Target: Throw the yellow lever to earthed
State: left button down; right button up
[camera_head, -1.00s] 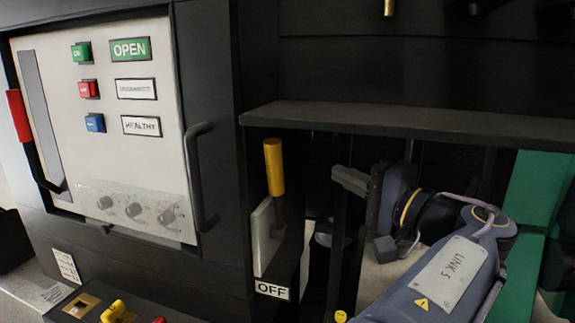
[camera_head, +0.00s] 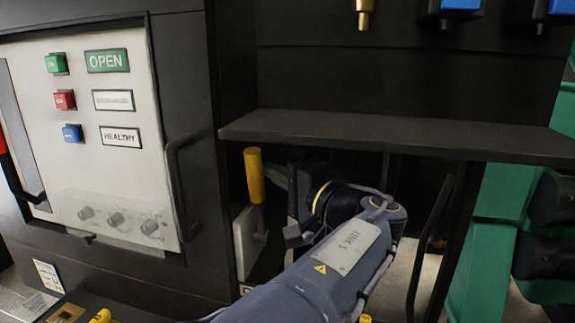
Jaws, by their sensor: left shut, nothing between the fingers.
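The yellow lever (camera_head: 254,175) stands nearly upright under the dark shelf. Its grey shaft runs down to a light plate (camera_head: 243,243) on the cabinet's side. My left gripper (camera_head: 277,174) is just right of the yellow handle, shut and empty, its fingers pointing left. I cannot tell whether the fingers touch the handle. The arm's wrist hides part of the area behind and below. No earthed marking is legible. My right gripper is not in view.
A dark shelf (camera_head: 390,134) overhangs the lever and gripper. A light panel (camera_head: 110,190) with OPEN and HEALTHY labels and a black pull handle (camera_head: 178,185) is at the left. Green framework (camera_head: 490,250) stands at the right.

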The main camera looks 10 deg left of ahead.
pick_arm(q)
jog(key=shift+s+a+f, duration=0.1)
jog(key=shift+s, duration=0.1)
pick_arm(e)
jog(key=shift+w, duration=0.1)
